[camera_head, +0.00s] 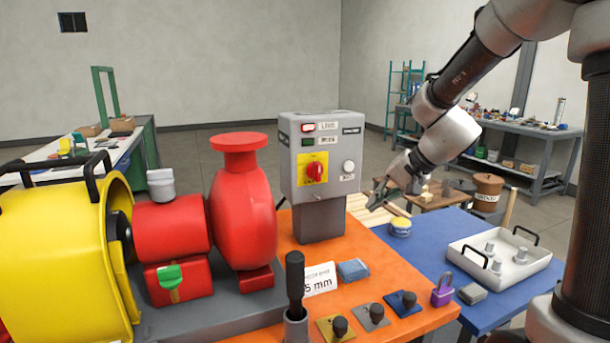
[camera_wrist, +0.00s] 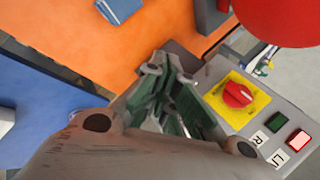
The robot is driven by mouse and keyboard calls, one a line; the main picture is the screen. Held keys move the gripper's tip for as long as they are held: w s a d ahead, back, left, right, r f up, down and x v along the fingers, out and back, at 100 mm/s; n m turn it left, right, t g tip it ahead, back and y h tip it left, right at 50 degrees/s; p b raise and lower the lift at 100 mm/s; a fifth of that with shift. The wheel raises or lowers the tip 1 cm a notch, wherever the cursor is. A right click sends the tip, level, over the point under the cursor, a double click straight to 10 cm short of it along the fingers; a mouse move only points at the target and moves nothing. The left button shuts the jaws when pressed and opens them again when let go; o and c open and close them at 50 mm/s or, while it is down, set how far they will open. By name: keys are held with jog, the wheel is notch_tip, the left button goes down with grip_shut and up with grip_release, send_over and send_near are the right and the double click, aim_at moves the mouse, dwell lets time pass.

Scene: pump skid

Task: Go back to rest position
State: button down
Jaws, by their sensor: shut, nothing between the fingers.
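My gripper (camera_head: 378,194) is in the air to the right of the grey control box, above the orange table. It is shut and empty. In the wrist view my gripper's fingers (camera_wrist: 172,110) are together beside the control box. The grey control box (camera_head: 326,190) stands upright on a post. It has a red rotary switch (camera_head: 315,171) on a yellow plate, a lit red lamp and a dark green lamp. The switch also shows in the wrist view (camera_wrist: 237,95). A clear gap between my fingers and the box cannot be judged exactly.
A red pump (camera_head: 240,205) and a yellow guard (camera_head: 65,260) stand on the left. The orange table (camera_head: 385,270) bears a blue cloth (camera_head: 352,270), a black-handled tool (camera_head: 295,285), several knobbed plates and a purple padlock (camera_head: 442,290). A white tray (camera_head: 500,285) sits on the blue table at right.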

jog(key=s+d+r+n+h, duration=0.2)
jog(key=s+d, duration=0.2)
jog(key=s, duration=0.4)
jog(key=s+d+r+n+h, duration=0.2)
jog(key=s+d, duration=0.3)
jog(key=s, duration=0.4)
jog(key=s+d+r+n+h, duration=0.1)
jog(key=s+d, duration=0.3)
jog(key=s, duration=0.5)
jog(key=shift+d+r+n+g+h, duration=0.3)
jog(key=shift+d+r+n+h, duration=0.1)
jog(key=shift+h, duration=0.2)
